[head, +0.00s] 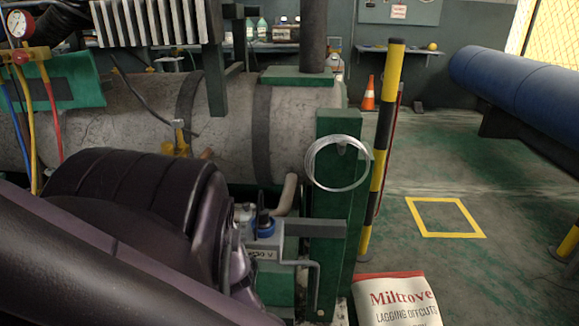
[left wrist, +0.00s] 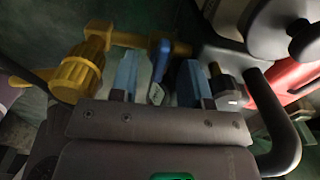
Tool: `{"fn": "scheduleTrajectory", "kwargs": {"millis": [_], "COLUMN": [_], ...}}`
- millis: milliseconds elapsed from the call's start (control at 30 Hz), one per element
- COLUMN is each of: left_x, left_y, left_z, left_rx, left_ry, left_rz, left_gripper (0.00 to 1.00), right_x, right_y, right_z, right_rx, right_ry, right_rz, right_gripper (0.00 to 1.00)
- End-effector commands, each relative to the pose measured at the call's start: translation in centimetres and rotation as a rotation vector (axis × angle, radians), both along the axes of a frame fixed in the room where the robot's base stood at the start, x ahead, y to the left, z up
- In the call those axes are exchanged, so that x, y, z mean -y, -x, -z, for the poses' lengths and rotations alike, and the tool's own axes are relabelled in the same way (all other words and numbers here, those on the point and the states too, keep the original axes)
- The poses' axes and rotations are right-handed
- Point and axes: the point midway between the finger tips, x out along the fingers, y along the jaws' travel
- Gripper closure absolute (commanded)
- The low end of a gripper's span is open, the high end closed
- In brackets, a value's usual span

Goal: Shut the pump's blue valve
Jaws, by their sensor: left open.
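The blue valve handle (left wrist: 162,62) shows in the left wrist view as a narrow blue lever on a brass pipe (left wrist: 140,42). A small pale marked tag (left wrist: 156,94) is beside its lower end. My left gripper (left wrist: 160,72) is open, with one blue-grey finger on each side of the handle. I see gaps between the fingers and the handle; contact is not clear. Part of the red pump (left wrist: 292,82) shows at the right, with a black curved handle (left wrist: 285,125). In the head view my left arm hides the gripper, valve and pump. My right gripper is not in view.
A ribbed yellow knob (left wrist: 78,72) is close left of the left finger. In the head view a grey tank (head: 110,115), a green post (head: 335,215) with a coiled wire (head: 312,165) and a blue socket (head: 265,226) crowd the arm. Floor at right is mostly clear.

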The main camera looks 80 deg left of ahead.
Motion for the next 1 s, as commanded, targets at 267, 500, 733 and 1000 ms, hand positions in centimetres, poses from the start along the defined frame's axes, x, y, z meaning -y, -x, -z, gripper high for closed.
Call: {"fn": "scheduleTrajectory", "kwargs": {"millis": [267,500,733,1000], "left_x": [0.0,0.0,0.0,0.0], "left_y": [-0.4,-0.4,-0.5,-0.5], "left_z": [-1.6,-3.6,-5.4,-7.6], "left_rx": [0.007,0.007,0.009,0.008], "left_ry": [0.0,0.0,0.0,0.0], "left_rz": [0.0,0.0,0.001,0.0], "left_gripper": [0.57,0.57,0.57,0.57], "right_x": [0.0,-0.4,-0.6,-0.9], "right_y": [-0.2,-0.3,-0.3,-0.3], "right_z": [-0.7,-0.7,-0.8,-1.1], "right_rx": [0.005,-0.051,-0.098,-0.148], "right_ry": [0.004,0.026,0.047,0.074], "right_rz": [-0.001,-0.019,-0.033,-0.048], "right_gripper": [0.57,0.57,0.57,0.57]}}
